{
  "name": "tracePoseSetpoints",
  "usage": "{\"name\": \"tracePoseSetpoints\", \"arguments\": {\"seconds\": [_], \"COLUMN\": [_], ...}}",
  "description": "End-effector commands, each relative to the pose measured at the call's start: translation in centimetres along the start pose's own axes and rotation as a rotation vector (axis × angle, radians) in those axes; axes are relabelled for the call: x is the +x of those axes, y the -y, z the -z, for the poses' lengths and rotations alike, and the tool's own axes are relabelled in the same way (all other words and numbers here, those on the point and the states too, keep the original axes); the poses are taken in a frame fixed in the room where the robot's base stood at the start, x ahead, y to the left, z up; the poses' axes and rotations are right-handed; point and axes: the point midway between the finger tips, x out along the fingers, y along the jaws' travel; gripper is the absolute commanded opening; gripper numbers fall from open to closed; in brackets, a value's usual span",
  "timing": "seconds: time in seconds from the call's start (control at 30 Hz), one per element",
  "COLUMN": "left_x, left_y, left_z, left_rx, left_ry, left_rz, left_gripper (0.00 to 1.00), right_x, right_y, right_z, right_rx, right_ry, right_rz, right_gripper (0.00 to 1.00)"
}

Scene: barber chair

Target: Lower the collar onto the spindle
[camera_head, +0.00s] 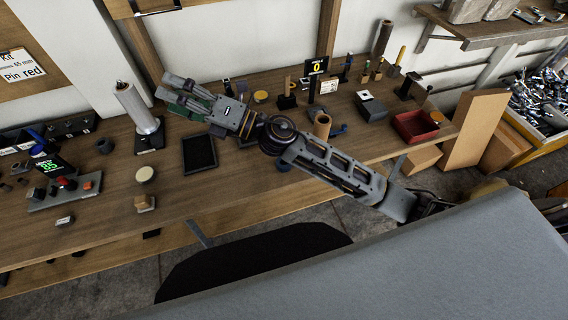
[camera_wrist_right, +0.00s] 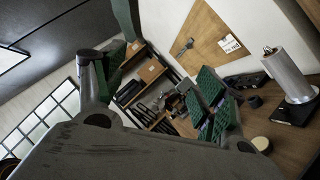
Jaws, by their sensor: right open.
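A silver-grey cylinder (camera_head: 137,108) stands upright on a black base (camera_head: 150,137) at the left of the bench. It also shows at the right of the right wrist view (camera_wrist_right: 286,76), with a thin tip at its top. It looks like the spindle with a sleeve-like collar around it, but I cannot tell the two parts apart for certain. My right gripper (camera_head: 165,92) is open and empty, to the right of the cylinder's upper part and apart from it. Its spread fingers with green pads show in the right wrist view (camera_wrist_right: 150,72). My left gripper is not in view.
A black tray (camera_head: 199,152) lies right of the cylinder's base. A red bin (camera_head: 415,125) is at the right. Bare wood lies along the front edge.

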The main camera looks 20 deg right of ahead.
Motion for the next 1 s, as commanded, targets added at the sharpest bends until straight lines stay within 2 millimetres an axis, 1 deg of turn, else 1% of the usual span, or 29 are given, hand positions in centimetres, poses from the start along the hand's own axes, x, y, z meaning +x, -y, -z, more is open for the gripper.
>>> {"name": "tracePoseSetpoints", "arguments": {"seconds": [0.13,0.27,0.4,0.5,0.63,0.77,0.87,1.0], "left_x": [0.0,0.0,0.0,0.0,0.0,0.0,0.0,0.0], "left_y": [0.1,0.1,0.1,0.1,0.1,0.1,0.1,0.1], "left_z": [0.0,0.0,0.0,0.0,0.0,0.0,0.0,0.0], "left_rx": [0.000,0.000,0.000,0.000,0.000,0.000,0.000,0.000], "left_ry": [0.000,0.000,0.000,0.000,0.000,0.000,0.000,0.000], "left_rz": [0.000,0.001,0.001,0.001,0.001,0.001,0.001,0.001], "left_gripper": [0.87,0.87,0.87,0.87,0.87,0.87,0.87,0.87], "right_x": [0.5,0.1,-1.0,-2.2,-4.3,-6.8,-9.1,-12.5], "right_y": [0.3,1.4,3.1,4.8,7.2,9.9,12.0,14.8], "right_z": [3.2,5.9,8.4,9.7,10.7,10.9,10.4,8.8], "right_rx": [-0.154,-0.282,-0.416,-0.508,-0.621,-0.723,-0.796,-0.886], "right_ry": [-0.184,-0.348,-0.528,-0.657,-0.825,-0.996,-1.128,-1.311], "right_rz": [-0.012,-0.013,-0.002,0.012,0.041,0.082,0.122,0.192], "right_gripper": [0.71,0.71,0.71,0.71,0.71,0.71,0.71,0.71]}}
